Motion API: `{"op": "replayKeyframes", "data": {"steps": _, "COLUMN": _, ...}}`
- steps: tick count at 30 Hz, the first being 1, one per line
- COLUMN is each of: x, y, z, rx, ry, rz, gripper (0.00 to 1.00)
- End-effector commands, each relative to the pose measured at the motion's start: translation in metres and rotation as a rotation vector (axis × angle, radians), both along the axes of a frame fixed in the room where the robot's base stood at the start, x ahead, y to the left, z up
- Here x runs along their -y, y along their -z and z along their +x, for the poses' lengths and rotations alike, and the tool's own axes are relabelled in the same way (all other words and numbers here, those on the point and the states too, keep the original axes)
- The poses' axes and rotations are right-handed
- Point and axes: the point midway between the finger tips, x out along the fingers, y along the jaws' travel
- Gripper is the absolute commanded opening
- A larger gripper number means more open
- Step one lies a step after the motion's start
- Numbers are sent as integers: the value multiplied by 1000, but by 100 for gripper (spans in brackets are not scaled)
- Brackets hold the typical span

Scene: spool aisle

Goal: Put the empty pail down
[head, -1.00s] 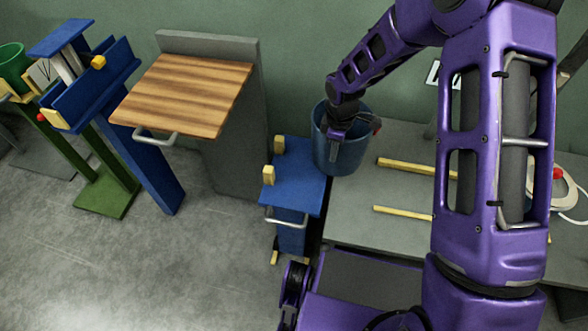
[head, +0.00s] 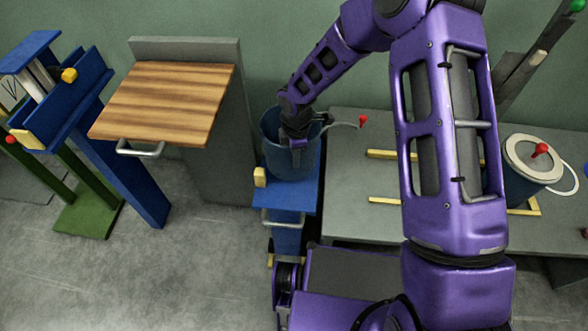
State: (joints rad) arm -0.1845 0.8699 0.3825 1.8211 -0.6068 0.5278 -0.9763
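The blue pail (head: 305,163) is upright over the blue stand (head: 282,197), left of the grey bench. The part of its inside that shows looks empty. My gripper (head: 297,150) reaches down from the upper right and is shut on the pail at its near side; the fingertips are small and partly hidden. The pail's base overlaps the stand's top in the head view, and I cannot tell whether it touches. A yellow block (head: 260,177) stands at the stand's left edge, left of the pail. The stand has a metal bar handle at its front.
The grey bench (head: 350,210) holds yellow strips (head: 384,200) and, at right, another blue pail with a pale ring and red knob (head: 540,150). A wood-topped stand (head: 165,95) is left.

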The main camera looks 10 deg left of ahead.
Motion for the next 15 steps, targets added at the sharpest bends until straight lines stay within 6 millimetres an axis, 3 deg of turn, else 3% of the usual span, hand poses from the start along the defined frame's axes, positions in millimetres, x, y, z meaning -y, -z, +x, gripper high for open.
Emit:
{"op": "replayKeyframes", "data": {"steps": 12, "x": -1, "y": 45, "z": 0, "rx": 1, "ry": 0, "rz": 1, "gripper": 0}}
{"op": "replayKeyframes", "data": {"steps": 15, "x": -1, "y": 46, "z": 1, "rx": 3, "ry": 1, "rz": 2, "gripper": 0}}
